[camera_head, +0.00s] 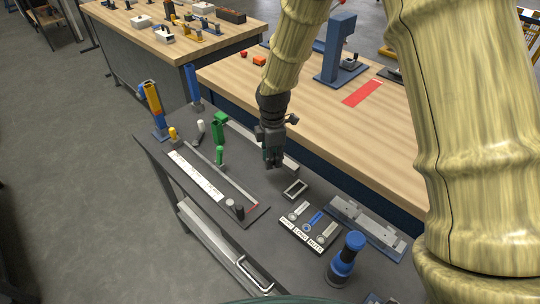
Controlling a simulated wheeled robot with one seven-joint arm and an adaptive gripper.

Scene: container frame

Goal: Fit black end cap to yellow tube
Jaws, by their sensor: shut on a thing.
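A yellow-orange tube (153,98) stands upright, slightly tilted, against a blue holder (160,130) at the back left corner of the grey table. My gripper (274,163) points down above the middle of the grey table, right of the tube and apart from it. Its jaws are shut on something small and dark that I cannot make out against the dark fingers. A small black cylindrical piece (239,212) stands at the front end of the ruled board; I cannot tell whether it is an end cap.
The dark board (215,185) has a white scale strip. Green pieces (219,128), a blue tube (193,86), a small open frame (295,188), a labelled tray (309,231), a grey fixture (366,227) and a blue-and-black cylinder (346,260) stand around. A wooden bench (330,120) lies behind.

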